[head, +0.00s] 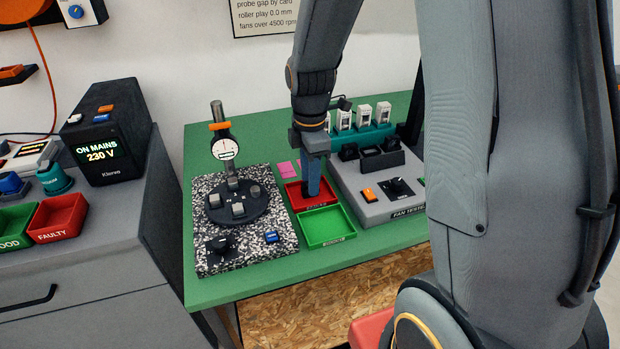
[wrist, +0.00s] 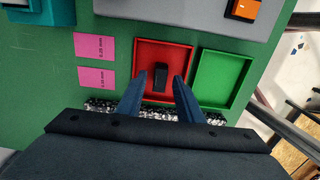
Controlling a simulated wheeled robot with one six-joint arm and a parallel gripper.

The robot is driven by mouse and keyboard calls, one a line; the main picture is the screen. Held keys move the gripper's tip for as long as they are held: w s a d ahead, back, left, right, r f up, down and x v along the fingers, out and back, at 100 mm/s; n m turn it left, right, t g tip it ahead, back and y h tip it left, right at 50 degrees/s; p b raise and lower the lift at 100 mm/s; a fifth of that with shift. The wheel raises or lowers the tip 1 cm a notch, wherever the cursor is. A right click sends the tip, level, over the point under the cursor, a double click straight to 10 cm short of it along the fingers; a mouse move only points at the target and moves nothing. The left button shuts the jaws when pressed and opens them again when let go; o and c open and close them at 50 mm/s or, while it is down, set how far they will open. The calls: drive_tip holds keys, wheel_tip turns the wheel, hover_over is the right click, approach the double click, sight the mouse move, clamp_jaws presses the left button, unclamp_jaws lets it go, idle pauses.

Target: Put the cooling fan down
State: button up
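A small black block, seemingly the cooling fan (wrist: 160,76), shows in the wrist view inside the red tray (wrist: 149,46). My gripper (wrist: 160,82) has a blue finger on each side of it, with red tray floor visible between each finger and the block. The gripper is open and not closed on it. In the head view my gripper (head: 313,192) points down into the red tray (head: 292,199), and the fan is mostly hidden there. The green tray (head: 326,227) is empty and adjoins the red one.
The fan tester (head: 371,208) with black units on it stands right of the trays. A speckled stone plate with a dial gauge (head: 225,149) stands to the left. Pink cards (wrist: 88,45) lie on the green mat. A grey cabinet with a power unit (head: 105,135) is further left.

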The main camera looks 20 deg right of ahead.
wheel_tip(320, 180, up, 12)
drive_tip(key=f+b, duration=0.1)
drive_tip(key=b, duration=0.1)
drive_tip(key=s+f+m, duration=0.3)
drive_tip(key=s+m, duration=0.1)
drive_tip(key=m, duration=0.1)
drive_tip(key=s+f+m, duration=0.2)
drive_tip(key=s+m, duration=0.2)
drive_tip(key=m, duration=0.2)
drive_tip(key=s+f+m, duration=0.3)
drive_tip(key=s+m, duration=0.1)
drive_tip(key=m, duration=0.1)
drive_tip(key=shift+s+f+t, duration=0.15)
drive_tip(key=shift+f+t, duration=0.15)
drive_tip(key=shift+f, duration=0.05)
drive_tip(key=shift+s+f+m, duration=0.35)
drive_tip(key=shift+s+m, duration=0.2)
drive_tip(key=shift+m, duration=0.45)
drive_tip(key=shift+c, duration=0.2)
